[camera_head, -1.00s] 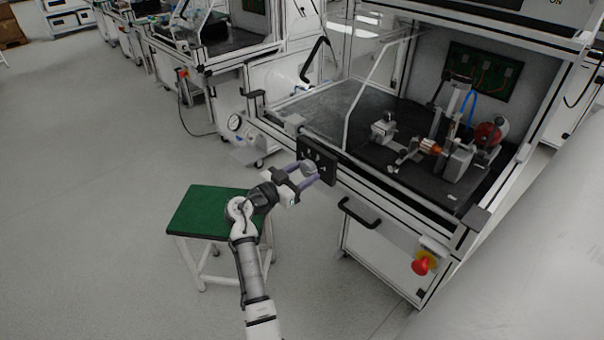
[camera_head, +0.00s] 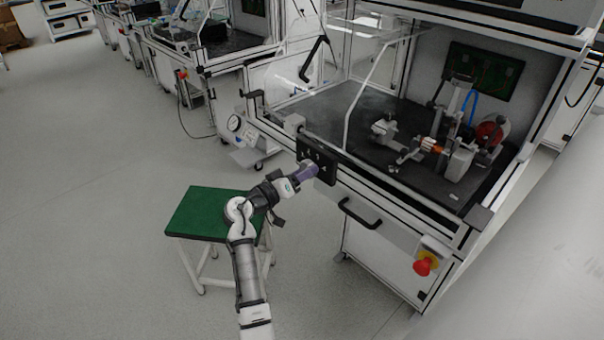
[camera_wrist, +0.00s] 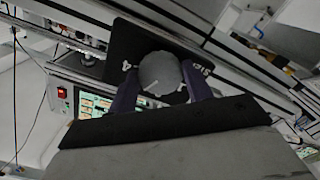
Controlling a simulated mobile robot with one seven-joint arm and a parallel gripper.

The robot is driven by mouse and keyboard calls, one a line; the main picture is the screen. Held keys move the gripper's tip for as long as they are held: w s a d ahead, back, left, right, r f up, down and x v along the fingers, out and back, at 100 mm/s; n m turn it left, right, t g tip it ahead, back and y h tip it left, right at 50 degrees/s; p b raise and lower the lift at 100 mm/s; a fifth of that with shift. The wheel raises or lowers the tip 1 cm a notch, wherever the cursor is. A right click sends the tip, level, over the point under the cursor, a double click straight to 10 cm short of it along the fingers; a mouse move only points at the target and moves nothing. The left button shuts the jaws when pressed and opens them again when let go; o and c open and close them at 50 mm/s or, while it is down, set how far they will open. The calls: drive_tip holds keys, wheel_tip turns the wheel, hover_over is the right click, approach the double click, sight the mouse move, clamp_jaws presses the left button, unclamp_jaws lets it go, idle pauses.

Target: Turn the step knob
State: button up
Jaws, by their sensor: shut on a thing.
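The step knob (camera_wrist: 160,73) is a round grey knob with a light pointer line, on a black plate (camera_wrist: 118,40) with white markings, among them a "4" and lettering. In the head view the black plate (camera_head: 316,160) is on the front edge of the workstation. My gripper (camera_head: 312,170) is at the plate, and its fingers hide the knob there. In the wrist view my gripper (camera_wrist: 160,92) has one purple finger on each side of the knob and is shut on it. The pointer line slants towards the lower left.
The workstation's dark worktop (camera_head: 350,118) holds a test rig (camera_head: 455,155). A black handle (camera_head: 360,214) and a red emergency button (camera_head: 422,266) are on its front. A green-topped stool (camera_head: 200,212) stands beneath my arm. The floor at the left is clear.

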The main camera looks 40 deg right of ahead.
drive_tip(key=shift+r+n+p, duration=0.1)
drive_tip(key=shift+n+p, duration=5.2)
drive_tip(key=shift+n, duration=3.9)
drive_tip(key=o, duration=1)
drive_tip(key=shift+s+a+b, duration=0.2)
drive_tip(key=shift+a+b, duration=0.4)
drive_tip(key=shift+a, duration=1.7)
drive_tip(key=shift+s+a+b, duration=0.15)
drive_tip(key=shift+a+b, duration=0.5)
drive_tip(key=shift+a, duration=1.7)
drive_tip(key=shift+s+a+b, duration=0.2)
drive_tip(key=shift+a+b, duration=0.4)
drive_tip(key=shift+a, duration=1.7)
